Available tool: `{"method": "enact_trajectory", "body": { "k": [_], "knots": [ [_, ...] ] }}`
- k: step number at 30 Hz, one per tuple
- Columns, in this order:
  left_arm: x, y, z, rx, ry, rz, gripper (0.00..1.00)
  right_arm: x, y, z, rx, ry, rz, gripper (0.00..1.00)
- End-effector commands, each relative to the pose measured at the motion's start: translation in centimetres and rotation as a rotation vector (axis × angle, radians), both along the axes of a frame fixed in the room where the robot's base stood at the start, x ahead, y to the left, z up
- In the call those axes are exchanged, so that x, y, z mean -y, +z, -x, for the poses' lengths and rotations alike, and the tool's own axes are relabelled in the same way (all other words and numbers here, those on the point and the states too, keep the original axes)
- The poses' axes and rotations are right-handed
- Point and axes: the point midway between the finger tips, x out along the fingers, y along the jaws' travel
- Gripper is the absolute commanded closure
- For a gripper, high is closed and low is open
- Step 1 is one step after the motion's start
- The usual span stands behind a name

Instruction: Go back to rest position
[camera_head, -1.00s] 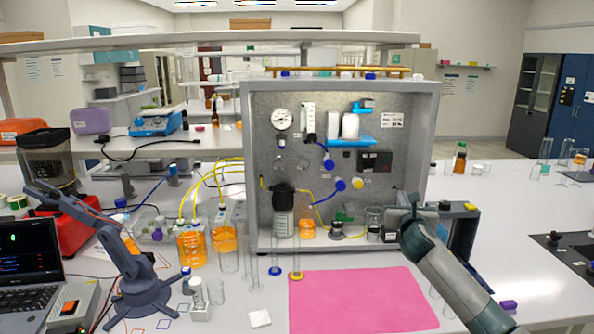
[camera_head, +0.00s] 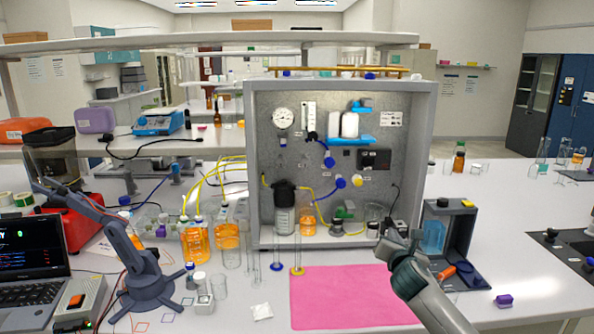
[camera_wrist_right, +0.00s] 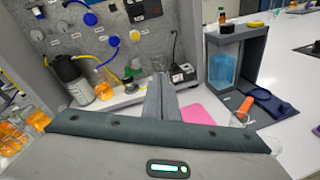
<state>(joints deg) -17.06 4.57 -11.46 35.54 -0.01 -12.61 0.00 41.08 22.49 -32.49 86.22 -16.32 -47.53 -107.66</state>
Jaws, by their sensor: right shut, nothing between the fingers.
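My right gripper (camera_head: 392,240) is shut and empty. It is raised in front of the right side of the grey membrane rig (camera_head: 436,150), above the right part of the pink mat (camera_head: 345,300). In the right wrist view the closed fingers (camera_wrist_right: 160,100) point toward the rig's lower right corner, with nothing between them. My left gripper is not in view.
A dark stand (camera_head: 470,225) holding a blue container (camera_head: 434,236) is just right of my right gripper. Orange-liquid bottles (camera_head: 195,243) stand left of the rig. A small dark robot arm (camera_head: 150,265) and a laptop (camera_head: 30,262) are at the left.

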Motion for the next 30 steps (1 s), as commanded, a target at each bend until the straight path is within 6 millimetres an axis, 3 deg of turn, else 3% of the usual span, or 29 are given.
{"method": "enact_trajectory", "body": {
  "k": [5,8,12,18,24,30],
  "knots": [
    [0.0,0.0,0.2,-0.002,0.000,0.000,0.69,-1.7,-6.0,4.1,-0.070,-0.035,-0.234,1.00],
    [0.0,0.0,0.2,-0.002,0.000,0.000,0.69,-2.8,-10.2,7.6,-0.125,-0.082,-0.423,1.00],
    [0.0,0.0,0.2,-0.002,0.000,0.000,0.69,-4.0,-15.7,13.5,-0.204,-0.180,-0.697,1.00],
    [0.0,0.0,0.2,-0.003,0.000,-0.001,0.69,-5.1,-22.1,22.6,-0.302,-0.377,-1.063,1.00],
    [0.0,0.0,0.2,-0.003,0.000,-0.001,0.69,-5.6,-26.8,32.5,-0.371,-0.636,-1.390,1.00],
    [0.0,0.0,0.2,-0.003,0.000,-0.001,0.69,-5.7,-29.6,42.9,-0.395,-0.951,-1.671,1.00]
  ]
}}
